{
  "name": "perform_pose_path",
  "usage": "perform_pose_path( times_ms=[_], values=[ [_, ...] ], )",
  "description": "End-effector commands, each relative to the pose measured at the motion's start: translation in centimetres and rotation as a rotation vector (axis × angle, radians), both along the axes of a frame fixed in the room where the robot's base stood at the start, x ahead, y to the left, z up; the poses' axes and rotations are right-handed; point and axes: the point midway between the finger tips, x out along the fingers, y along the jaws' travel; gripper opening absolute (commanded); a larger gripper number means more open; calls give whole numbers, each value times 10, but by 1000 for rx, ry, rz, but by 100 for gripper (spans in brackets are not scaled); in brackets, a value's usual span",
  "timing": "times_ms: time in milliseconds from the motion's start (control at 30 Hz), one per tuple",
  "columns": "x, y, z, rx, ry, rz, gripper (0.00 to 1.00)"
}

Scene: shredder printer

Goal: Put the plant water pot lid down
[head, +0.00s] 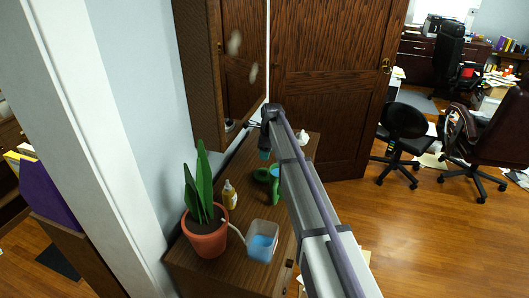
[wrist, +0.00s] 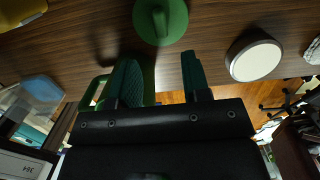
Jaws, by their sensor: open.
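The green round lid (wrist: 172,22) with its raised handle lies on the wooden cabinet top in the wrist view. It also shows in the head view (head: 261,175), beside the green plant water pot (head: 274,192), which is partly behind my arm. In the wrist view the green pot (wrist: 93,92) is mostly hidden behind my fingers. My gripper (wrist: 158,58) is open and empty, with its teal fingertips apart from the lid. In the head view my gripper (head: 265,154) hangs over the cabinet top, near the lid.
A potted plant (head: 206,238), a yellow bottle (head: 230,195) and a clear container of blue water (head: 262,244) stand on the cabinet. A white round item (wrist: 255,60) stands to the right of the lid in the wrist view. A wall cabinet (head: 207,75) hangs close by.

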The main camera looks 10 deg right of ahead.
Motion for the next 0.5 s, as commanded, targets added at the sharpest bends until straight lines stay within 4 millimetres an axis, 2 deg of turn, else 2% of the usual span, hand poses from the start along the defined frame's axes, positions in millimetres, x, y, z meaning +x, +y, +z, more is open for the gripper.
perform_pose_path(
  times_ms=[33,100,267,333,367,433,467,500],
  values=[
    [-1,-1,23,0,0,0,44],
    [-2,-2,32,0,0,0,44],
    [-2,-3,33,0,0,0,44],
    [-10,-3,31,-3,-2,26,44],
    [-18,-2,31,-7,-3,60,44],
    [-55,0,31,-23,-15,214,44],
    [-77,2,31,-33,-20,313,44],
    [-112,4,31,-48,-29,473,44]
  ],
)
